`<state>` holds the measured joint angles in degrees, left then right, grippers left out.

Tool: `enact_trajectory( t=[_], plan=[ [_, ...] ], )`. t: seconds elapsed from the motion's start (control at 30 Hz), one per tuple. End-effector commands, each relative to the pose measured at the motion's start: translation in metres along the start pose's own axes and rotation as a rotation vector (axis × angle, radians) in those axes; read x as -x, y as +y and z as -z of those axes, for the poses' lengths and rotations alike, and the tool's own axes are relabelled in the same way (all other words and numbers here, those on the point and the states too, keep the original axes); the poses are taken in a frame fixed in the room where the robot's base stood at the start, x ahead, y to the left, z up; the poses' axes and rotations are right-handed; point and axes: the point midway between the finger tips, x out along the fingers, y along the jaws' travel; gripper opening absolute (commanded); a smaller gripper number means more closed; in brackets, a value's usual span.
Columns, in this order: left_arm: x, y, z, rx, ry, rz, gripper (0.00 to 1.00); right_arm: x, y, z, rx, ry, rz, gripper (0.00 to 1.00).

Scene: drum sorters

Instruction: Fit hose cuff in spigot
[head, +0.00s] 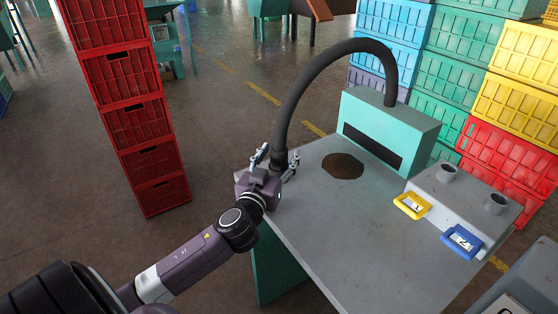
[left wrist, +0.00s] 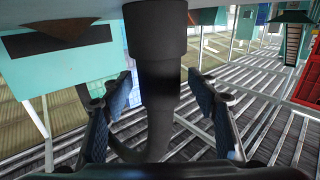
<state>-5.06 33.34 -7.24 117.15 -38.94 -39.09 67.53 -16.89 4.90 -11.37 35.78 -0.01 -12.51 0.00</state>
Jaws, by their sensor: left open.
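The dark grey hose (head: 312,78) rises from the teal box (head: 390,128) and arcs over to the left side of the table. Its thicker cuff end (head: 280,160) points down near the table's left edge. My left gripper (head: 278,160) is at the cuff with its fingers apart. In the left wrist view the cuff (left wrist: 156,70) stands between the open fingers, with a visible gap on the right side. My right gripper is not visible.
The yellow tag (head: 412,205) and blue tag (head: 462,241) hang at the block's front. Red crates (head: 140,120) stack at left; coloured crates (head: 515,100) stand behind.

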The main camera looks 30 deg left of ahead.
Motion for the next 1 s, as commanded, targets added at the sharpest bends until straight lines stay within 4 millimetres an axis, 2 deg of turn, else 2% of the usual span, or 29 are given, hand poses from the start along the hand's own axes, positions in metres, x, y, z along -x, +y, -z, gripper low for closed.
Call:
enact_trajectory(
  t=[0.07,0.5,0.8,1.0],
  plan=[
    [0.0,0.0,0.0,0.0,0.0,0.0,0.54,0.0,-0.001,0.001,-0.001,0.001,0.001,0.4],
    [0.001,0.0,0.0,0.0,0.0,0.0,0.06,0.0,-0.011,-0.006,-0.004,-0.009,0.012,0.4],
    [0.0,0.0,0.003,0.0,0.002,0.0,0.04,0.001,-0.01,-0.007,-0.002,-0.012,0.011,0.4],
    [0.0,0.0,0.021,0.001,0.005,-0.001,0.04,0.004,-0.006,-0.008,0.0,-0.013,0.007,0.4]
  ],
)
